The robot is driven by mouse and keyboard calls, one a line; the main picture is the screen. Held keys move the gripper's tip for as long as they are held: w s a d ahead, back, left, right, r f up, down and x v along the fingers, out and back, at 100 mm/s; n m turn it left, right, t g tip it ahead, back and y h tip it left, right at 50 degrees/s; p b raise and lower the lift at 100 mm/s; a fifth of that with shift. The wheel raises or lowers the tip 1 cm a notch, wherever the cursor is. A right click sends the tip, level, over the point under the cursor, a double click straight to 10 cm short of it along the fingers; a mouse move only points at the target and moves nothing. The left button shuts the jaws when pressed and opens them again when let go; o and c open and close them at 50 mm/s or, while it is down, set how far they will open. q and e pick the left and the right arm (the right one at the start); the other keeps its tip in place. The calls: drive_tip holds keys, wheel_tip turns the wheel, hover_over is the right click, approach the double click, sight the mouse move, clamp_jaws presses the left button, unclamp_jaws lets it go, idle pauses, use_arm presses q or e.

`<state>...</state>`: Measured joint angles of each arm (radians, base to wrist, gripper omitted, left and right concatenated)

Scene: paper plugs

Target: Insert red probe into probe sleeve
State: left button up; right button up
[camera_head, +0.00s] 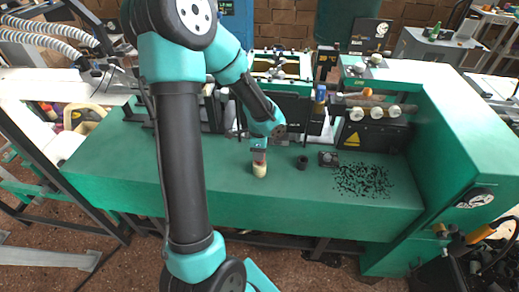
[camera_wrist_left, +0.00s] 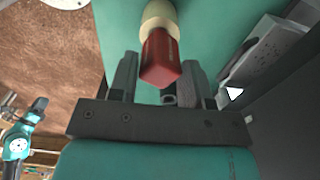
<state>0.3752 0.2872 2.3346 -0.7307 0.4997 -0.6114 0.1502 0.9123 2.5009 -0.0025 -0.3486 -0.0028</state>
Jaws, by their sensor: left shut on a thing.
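The red probe (camera_wrist_left: 160,57) has a cream end (camera_wrist_left: 158,17) and sits between the fingers of my left gripper (camera_wrist_left: 160,78). In the head view, my left gripper (camera_head: 259,147) points down over the green bench, shut on the red probe (camera_head: 259,156), with the cream end (camera_head: 260,170) lowest. Whether that end touches the bench is unclear. A small dark cylinder (camera_head: 302,162) stands on the bench to the right of the probe, apart from it; it may be the probe sleeve. My right gripper does not show.
A small dark square block (camera_head: 328,159) sits right of the cylinder. Black scraps (camera_head: 362,181) lie scattered farther right on the green bench (camera_head: 310,200). Machine housing with a yellow warning sign (camera_head: 353,139) stands behind. The bench's front strip is clear.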

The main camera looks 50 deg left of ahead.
use_arm(q)
drive_tip(key=shift+f, duration=0.25)
drive_tip(key=o, duration=1.1)
drive_tip(key=shift+o, duration=0.2)
drive_tip(key=shift+r, duration=0.15)
drive_tip(key=shift+r, duration=2.6)
drive_tip(key=shift+r, duration=0.1)
wheel_tip(320, 180, up, 17)
drive_tip(key=shift+r, duration=0.15)
